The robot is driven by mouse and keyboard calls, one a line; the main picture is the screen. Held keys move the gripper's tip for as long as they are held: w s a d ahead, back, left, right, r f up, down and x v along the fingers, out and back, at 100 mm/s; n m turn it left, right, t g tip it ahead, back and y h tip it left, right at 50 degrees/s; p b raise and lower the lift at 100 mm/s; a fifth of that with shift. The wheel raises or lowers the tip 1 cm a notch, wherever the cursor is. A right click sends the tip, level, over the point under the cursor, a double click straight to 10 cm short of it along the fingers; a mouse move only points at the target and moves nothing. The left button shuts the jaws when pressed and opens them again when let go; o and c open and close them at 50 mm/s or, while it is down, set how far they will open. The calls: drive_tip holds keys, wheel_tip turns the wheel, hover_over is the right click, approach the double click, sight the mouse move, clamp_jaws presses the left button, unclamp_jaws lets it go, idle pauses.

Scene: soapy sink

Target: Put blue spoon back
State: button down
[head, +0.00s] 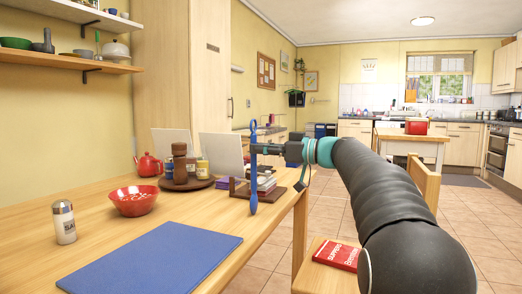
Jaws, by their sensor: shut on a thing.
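The blue spoon (253,188) hangs nearly upright in the air, its long shape running above and below my gripper. My gripper (257,149) is shut on the spoon around its middle. The finger contact is small and partly hidden. My arm reaches in from the lower right.
A chair with a red book (337,254) stands at right.

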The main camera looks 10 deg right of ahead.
drive_tip(key=shift+f, duration=0.1)
drive_tip(key=c, duration=1.1)
unclamp_jaws()
drive_tip(key=v, duration=1.2)
drive_tip(key=shift+a, duration=0.1)
